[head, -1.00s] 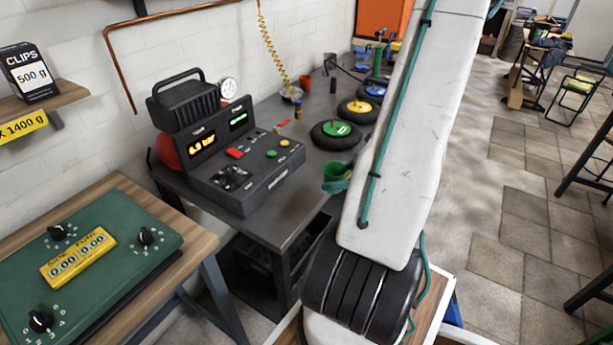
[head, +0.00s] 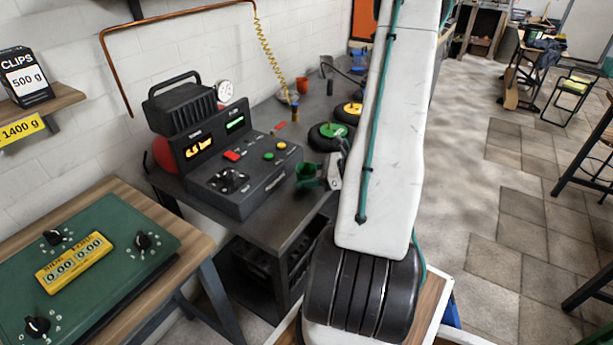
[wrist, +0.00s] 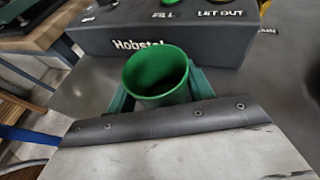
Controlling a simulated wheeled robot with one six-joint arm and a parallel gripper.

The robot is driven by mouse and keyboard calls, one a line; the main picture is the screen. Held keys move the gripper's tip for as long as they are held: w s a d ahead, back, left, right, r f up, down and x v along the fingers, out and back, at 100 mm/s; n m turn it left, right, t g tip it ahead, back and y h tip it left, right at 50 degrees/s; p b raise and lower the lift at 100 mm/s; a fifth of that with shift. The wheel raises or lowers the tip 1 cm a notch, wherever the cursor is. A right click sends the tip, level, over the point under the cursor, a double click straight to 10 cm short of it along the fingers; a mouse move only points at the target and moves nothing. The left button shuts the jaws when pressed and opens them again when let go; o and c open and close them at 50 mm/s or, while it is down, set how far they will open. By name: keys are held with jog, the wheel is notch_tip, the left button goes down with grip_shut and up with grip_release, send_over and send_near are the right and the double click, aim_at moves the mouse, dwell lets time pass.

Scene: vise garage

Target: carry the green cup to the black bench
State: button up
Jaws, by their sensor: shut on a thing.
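The green cup (head: 308,176) is upright at the near right part of the black bench (head: 285,232), beside the dark control box. My gripper (head: 320,178) is shut on the cup. In the wrist view the cup (wrist: 156,76) stands mouth up between the teal fingers of my gripper (wrist: 160,92), in front of the box marked Hobstal. My gripper's dark edge hides the cup's base, so I cannot tell whether it touches the bench top.
The control box (head: 240,165) with buttons and lit displays stands left of the cup. Wheels with green and yellow hubs (head: 328,134) lie behind it. A coiled yellow hose (head: 271,60) hangs at the back. A wooden table (head: 190,240) with a green panel stands at left.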

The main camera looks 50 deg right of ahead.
jog(key=shift+f, duration=0.1)
jog(key=o, duration=1)
